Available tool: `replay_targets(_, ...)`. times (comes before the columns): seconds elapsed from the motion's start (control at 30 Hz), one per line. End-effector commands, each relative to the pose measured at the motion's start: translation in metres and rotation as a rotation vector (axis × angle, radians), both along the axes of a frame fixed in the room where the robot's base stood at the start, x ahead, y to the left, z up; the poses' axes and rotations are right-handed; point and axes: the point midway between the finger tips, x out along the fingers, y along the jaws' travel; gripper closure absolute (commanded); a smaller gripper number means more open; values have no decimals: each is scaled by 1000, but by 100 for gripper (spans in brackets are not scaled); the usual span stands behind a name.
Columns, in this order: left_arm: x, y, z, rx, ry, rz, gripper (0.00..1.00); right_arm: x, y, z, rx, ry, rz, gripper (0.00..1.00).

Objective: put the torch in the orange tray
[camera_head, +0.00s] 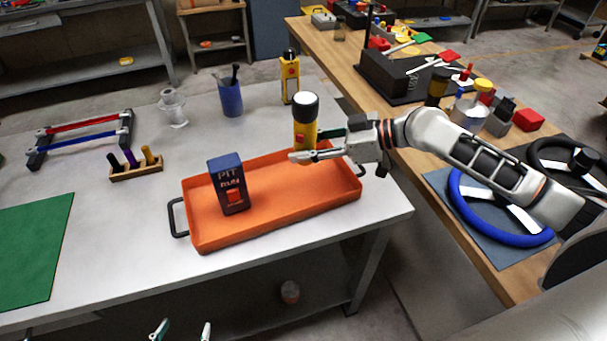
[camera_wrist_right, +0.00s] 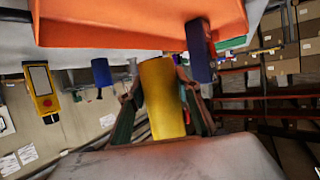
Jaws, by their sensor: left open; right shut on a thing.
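The torch (camera_head: 304,134) is yellow with a wide black head and a pale lens facing up. My right gripper (camera_head: 304,156) is shut around its body and holds it upright at the right half of the orange tray (camera_head: 270,222). The gripper hides the torch's lower end, so I cannot tell whether it touches the tray floor. In the right wrist view, the torch (camera_wrist_right: 163,98) sits between the fingers, with the orange tray (camera_wrist_right: 110,28) beyond. My left gripper (camera_head: 183,331) is open and empty at the bottom edge, in front of the table.
A dark blue box (camera_head: 230,185) stands in the tray's left half. Behind are a blue cup (camera_head: 229,97) and a yellow device (camera_head: 290,77). A wooden pen holder (camera_head: 136,167) and a green mat (camera_head: 34,250) lie left. The wooden bench (camera_head: 490,275) at right holds steering wheels.

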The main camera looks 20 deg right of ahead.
Motion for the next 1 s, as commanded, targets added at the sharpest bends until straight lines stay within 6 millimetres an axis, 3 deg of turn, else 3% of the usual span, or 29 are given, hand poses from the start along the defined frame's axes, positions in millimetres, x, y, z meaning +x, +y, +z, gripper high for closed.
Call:
replay_targets(0.1, -1, 0, -3, 0, 1, -1, 37, 0, 0, -24, 3, 3, -2, 95)
replay_targets(0.37, -1, 0, -4, 0, 2, -1, 37, 1, 0, -46, 2, -1, -1, 95)
replay_targets(0.6, -2, 0, -7, 0, 3, 0, 37, 1, 0, -78, 2, -1, -1, 95)
replay_targets(1.0, -2, 0, -9, -1, 5, -1, 37, 1, 0, -85, 1, -3, 0, 95)
